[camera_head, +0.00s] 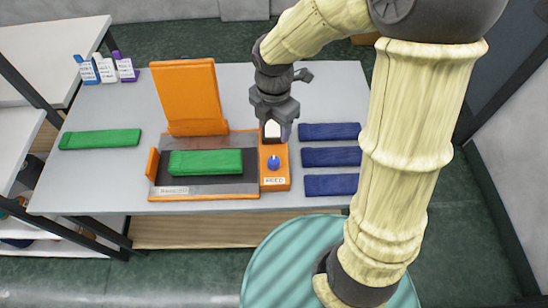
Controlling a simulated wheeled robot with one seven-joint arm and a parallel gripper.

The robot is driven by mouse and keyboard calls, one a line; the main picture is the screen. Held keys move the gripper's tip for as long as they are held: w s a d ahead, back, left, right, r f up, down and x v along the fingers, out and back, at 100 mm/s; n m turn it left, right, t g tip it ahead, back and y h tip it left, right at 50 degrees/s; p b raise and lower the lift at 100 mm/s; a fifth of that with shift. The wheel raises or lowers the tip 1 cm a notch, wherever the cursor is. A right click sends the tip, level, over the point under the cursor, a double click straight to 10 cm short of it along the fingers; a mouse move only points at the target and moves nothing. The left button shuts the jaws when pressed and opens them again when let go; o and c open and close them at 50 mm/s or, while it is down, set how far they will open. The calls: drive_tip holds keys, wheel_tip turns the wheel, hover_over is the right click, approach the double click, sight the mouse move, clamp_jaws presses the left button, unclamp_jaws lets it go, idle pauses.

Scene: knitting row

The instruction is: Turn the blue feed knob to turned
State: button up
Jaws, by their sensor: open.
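The blue feed knob (273,162) sits on top of an orange box (275,183) with a white label on its front, at the right end of the orange machine (205,194). My gripper (272,130) hangs just behind and above the knob, pointing down, over the back part of the orange box. The jaws look empty and apart from the knob. The fingertips are small here, and their exact height above the box cannot be told.
A green folded piece (205,162) lies on the machine's dark bed, below a raised orange panel (188,95). Another green piece (100,139) lies at left. Several blue pieces (330,156) lie right of the knob box. Small cartons (106,70) stand at the grey table's (125,95) back left.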

sight(274, 160)
wheel_tip(274, 160, down, 16)
drive_tip(key=shift+r+b, duration=0.25)
drive_tip(key=shift+b, duration=0.4)
drive_tip(key=c, duration=1)
